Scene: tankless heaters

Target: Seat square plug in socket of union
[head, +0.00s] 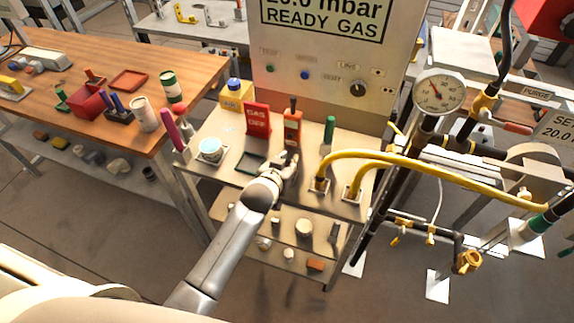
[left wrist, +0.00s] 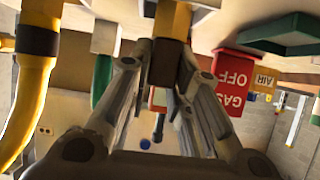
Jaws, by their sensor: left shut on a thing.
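My left gripper (head: 287,165) is over the small bench, beside the orange-red handheld device. In the left wrist view the gripper (left wrist: 168,68) is shut on a brown and brass-coloured piece (left wrist: 172,22), which may be the square plug. Its far end is cut off by the picture edge, and the fingers hide it in the head view. A brass fitting (head: 468,262), perhaps the union, sits at the end of the dark pipe at lower right, well apart from the gripper. I cannot make out its socket. My right gripper is not in view.
Two yellow hoses (head: 405,160) arch from the bench to the right. A red GAS OFF sign (head: 257,119), a handheld device (head: 292,127) and a green-handled tool (head: 328,131) stand behind the gripper. A pressure gauge (head: 437,94) and piping crowd the right side.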

